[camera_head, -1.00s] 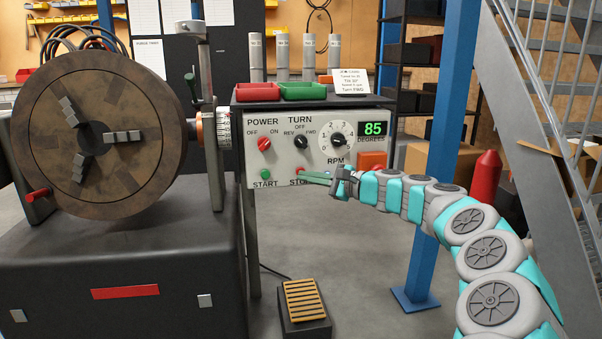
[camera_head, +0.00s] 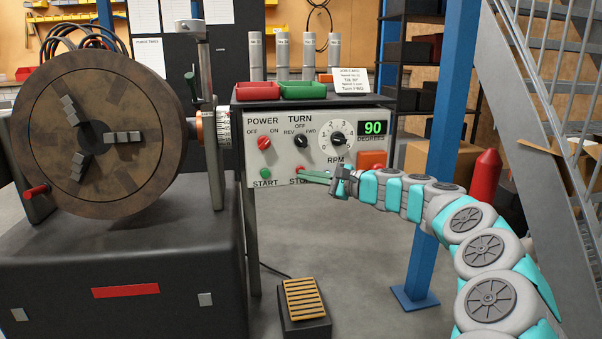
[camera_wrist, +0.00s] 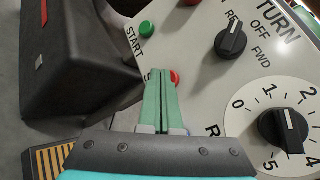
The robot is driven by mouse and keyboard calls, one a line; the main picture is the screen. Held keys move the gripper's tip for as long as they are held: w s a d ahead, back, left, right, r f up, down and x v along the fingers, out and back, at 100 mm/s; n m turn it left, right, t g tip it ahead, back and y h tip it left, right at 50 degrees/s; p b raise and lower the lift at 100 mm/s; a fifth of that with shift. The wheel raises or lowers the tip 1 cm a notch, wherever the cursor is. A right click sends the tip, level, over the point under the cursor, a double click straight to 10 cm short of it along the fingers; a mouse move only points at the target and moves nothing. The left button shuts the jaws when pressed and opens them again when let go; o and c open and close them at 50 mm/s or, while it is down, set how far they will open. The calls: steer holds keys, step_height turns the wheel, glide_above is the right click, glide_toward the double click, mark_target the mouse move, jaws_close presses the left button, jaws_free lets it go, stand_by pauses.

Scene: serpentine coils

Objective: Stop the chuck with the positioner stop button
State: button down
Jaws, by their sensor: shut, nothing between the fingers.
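The chuck (camera_head: 98,135) is a large brown disc with three grey jaws at the left. The positioner panel (camera_head: 345,178) has a green start button (camera_head: 265,174), a red stop button (camera_wrist: 175,77), and a green display (camera_head: 374,127) that reads 90. My gripper (camera_head: 304,175) is shut and empty, its green fingers pointing left along the panel's lower part. In the wrist view the fingertips (camera_wrist: 159,71) are right at the stop button and cover part of it and its label. I cannot tell whether they press it.
The turn knob (camera_head: 300,141) and RPM dial (camera_head: 337,139) sit above the stop button. An orange-red block (camera_head: 371,160) is at the panel's lower right. A foot pedal (camera_head: 303,300) stands on the floor below. A blue post (camera_head: 437,170) rises behind my arm.

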steer(key=shift+s+d, duration=0.2)
steer(key=shift+s, duration=0.45)
steer(key=s, duration=0.2)
steer(key=s+d+b, duration=0.1)
steer(key=s, duration=0.1)
steer(key=shift+s+d, duration=0.2)
steer(key=shift+s, duration=0.2)
